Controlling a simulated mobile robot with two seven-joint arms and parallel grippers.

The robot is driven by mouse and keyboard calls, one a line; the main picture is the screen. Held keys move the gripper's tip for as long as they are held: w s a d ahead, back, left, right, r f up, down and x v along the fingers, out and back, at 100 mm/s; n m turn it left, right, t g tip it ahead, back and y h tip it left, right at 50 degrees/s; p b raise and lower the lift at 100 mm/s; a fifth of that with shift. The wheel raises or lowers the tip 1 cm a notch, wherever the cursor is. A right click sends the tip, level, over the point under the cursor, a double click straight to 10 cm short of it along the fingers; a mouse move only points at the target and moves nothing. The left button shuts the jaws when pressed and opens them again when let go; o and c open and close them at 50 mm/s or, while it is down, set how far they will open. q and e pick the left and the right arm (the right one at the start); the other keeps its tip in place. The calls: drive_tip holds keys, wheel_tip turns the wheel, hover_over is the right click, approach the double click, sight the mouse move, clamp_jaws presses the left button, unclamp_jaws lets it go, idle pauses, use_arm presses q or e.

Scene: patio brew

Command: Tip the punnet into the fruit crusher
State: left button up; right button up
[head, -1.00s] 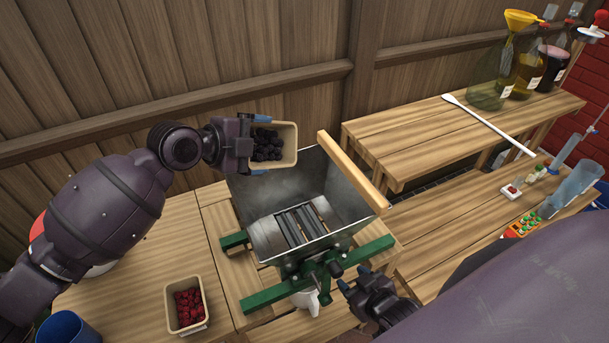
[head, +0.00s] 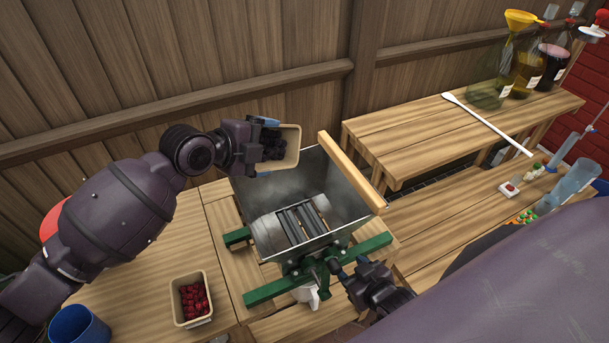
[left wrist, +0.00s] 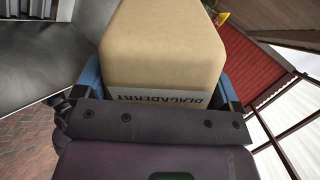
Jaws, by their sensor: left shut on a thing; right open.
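My left gripper (head: 262,132) is shut on a cardboard punnet of blackberries (head: 291,150). It holds the punnet at the crusher's back left rim, a little above it, tilted towards the hopper, with dark berries still inside. In the left wrist view the punnet (left wrist: 160,45) fills the middle, its label reading BLACKBERRY, with blue fingertips on both sides. The fruit crusher (head: 345,205) is a grey metal hopper with rollers at the bottom, on a green frame. No berries show on the rollers. My right gripper (head: 345,272) is open beside the green crank at the crusher's front.
A punnet of raspberries (head: 191,299) stands on the table left of the crusher. A blue cup (head: 78,326) is at the front left. A bench (head: 460,135) at the right holds a white paddle (head: 485,124) and bottles (head: 525,70).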

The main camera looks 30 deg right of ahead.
use_arm(q)
drive_tip(key=shift+s+d+r+p, duration=0.15)
drive_tip(key=shift+s+d+p, duration=0.05)
drive_tip(key=shift+s+p, duration=0.2)
use_arm(e)
drive_tip(key=shift+r, duration=0.65)
use_arm(q)
drive_tip(key=shift+s+d+r+m+t+p, duration=0.1)
drive_tip(key=shift+s+d+m+t+p, duration=0.05)
drive_tip(key=shift+s+m+t+p, duration=0.25)
use_arm(e)
drive_tip(key=shift+s+d, duration=0.1)
drive_tip(key=shift+s, duration=0.45)
use_arm(q)
drive_tip(key=shift+s+d+r+y+p, duration=0.1)
drive_tip(key=shift+s+d+y+p, duration=0.05)
drive_tip(key=shift+s+y+p, duration=0.2)
use_arm(e)
drive_tip(key=shift+w+r, duration=0.15)
drive_tip(key=shift+r, duration=0.1)
use_arm(q)
drive_tip(key=shift+s+d+m+t+p, duration=0.15)
drive_tip(key=shift+m+t+p, duration=0.15)
drive_tip(key=shift+m, duration=0.2)
use_arm(e)
drive_tip(key=shift+r, duration=0.15)
